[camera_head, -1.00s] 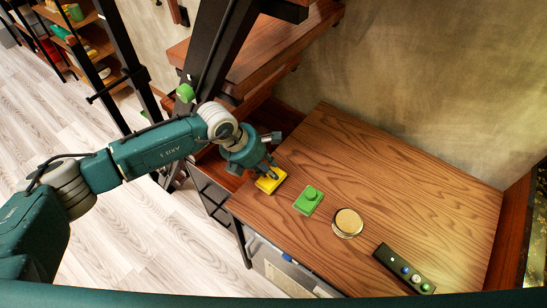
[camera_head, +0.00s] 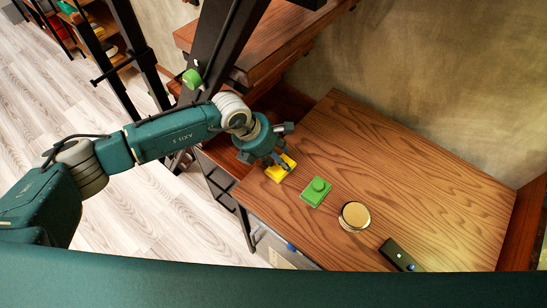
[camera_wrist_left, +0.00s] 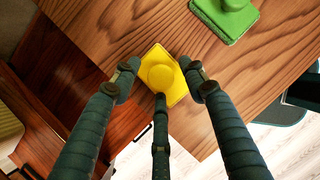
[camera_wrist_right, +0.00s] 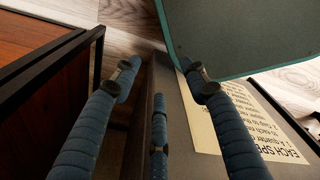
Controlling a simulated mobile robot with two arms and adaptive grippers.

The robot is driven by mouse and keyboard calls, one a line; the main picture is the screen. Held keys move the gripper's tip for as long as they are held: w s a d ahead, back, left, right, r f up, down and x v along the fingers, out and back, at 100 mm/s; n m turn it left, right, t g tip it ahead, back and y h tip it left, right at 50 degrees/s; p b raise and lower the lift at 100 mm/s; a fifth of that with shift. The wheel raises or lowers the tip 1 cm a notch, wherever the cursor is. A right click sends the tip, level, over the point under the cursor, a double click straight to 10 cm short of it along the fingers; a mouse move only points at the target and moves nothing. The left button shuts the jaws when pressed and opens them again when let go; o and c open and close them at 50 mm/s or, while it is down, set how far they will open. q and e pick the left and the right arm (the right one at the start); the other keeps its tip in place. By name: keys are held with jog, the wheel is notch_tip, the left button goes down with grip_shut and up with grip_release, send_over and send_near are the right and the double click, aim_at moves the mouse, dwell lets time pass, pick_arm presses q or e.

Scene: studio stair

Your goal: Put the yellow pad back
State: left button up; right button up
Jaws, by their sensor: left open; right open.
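The yellow pad (camera_head: 288,163) lies on the wooden desk top near its left edge. In the left wrist view the yellow pad (camera_wrist_left: 152,65) is a square plate with a round knob. My left gripper (camera_head: 280,165) is over it, and in the left wrist view its open fingers (camera_wrist_left: 160,78) spread around the knob's near side. I cannot tell whether they touch it. My right gripper (camera_wrist_right: 160,80) is open and empty in the right wrist view, above a dark surface with a printed sheet; the head view does not show it.
A green pad (camera_head: 316,192) sits right of the yellow pad; it also shows in the left wrist view (camera_wrist_left: 222,18). A round gold-rimmed disc (camera_head: 354,216) and a dark button strip (camera_head: 397,252) lie further right. Stair treads (camera_head: 270,45) rise behind. The desk's back area is clear.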

pick_arm(q)
jog(key=shift+a+r+b, duration=0.15)
jog(key=shift+r+b, duration=0.25)
jog(key=shift+b, duration=0.1)
jog(key=s+a+b, duration=0.1)
jog(key=a, duration=0.2)
jog(key=s+a, duration=0.2)
jog(key=a, duration=0.2)
jog(key=s+a+b, duration=0.1)
jog(key=a, duration=0.2)
jog(key=shift+s+a+r+b, duration=0.15)
jog(key=shift+s+a+b, duration=0.1)
jog(key=shift+b, duration=0.1)
jog(key=shift+s+a+r, duration=0.1)
jog(key=shift+a, duration=0.25)
pick_arm(e)
notch_tip(320, 180, down, 4)
jog(key=shift+r, duration=0.15)
jog(key=shift+w, duration=0.2)
